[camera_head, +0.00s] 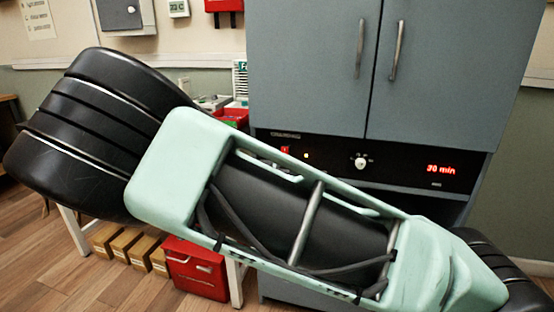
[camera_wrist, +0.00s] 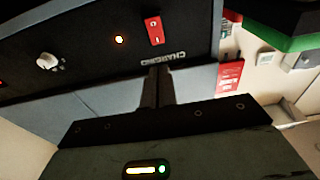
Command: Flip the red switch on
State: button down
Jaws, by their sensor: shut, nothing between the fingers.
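The red rocker switch (camera_head: 285,150) sits at the left end of the cabinet's black control panel (camera_head: 400,172). In the wrist view the switch (camera_wrist: 154,30) shows white marks on its face, and its pressed side is hard to tell. An amber light (camera_wrist: 119,40) glows beside it. My gripper (camera_wrist: 158,72) is shut and empty. Its fingertips show just below the switch in the wrist view, by the upside-down lettering, and appear apart from the switch. In the head view my arm crosses the foreground and the gripper cannot be made out.
A white knob (camera_head: 360,162) and a red "30 min" display (camera_head: 441,170) are on the same panel. Grey cabinet doors (camera_head: 310,60) with handles are above it.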

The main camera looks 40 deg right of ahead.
jog(key=r+p+v, duration=0.1)
jog(key=v, duration=0.5)
jog(key=shift+s+a+r, duration=0.2)
jog(key=shift+a+r, duration=0.05)
jog(key=s+a+f+n+g+y, duration=0.2)
jog(key=a+f+n+g+y, duration=0.2)
jog(key=a+f+y, duration=0.75)
jog(key=s+a+n+g+y, duration=0.2)
jog(key=s+a+n+y, duration=0.2)
jog(key=s+a, duration=0.3)
jog(key=s+a+r+n+g+y, duration=0.3)
jog(key=s+a+r+n+g, duration=0.25)
jog(key=s, duration=0.45)
jog(key=s+d+r+n+h, duration=0.3)
jog(key=s+d+r+n, duration=0.15)
jog(key=s+r, duration=0.2)
notch_tip(320, 180, up, 20)
jog(key=p, duration=2.2)
jog(key=shift+s+a+r, duration=0.15)
jog(key=shift+s+a, duration=0.05)
jog(key=shift+s, duration=0.15)
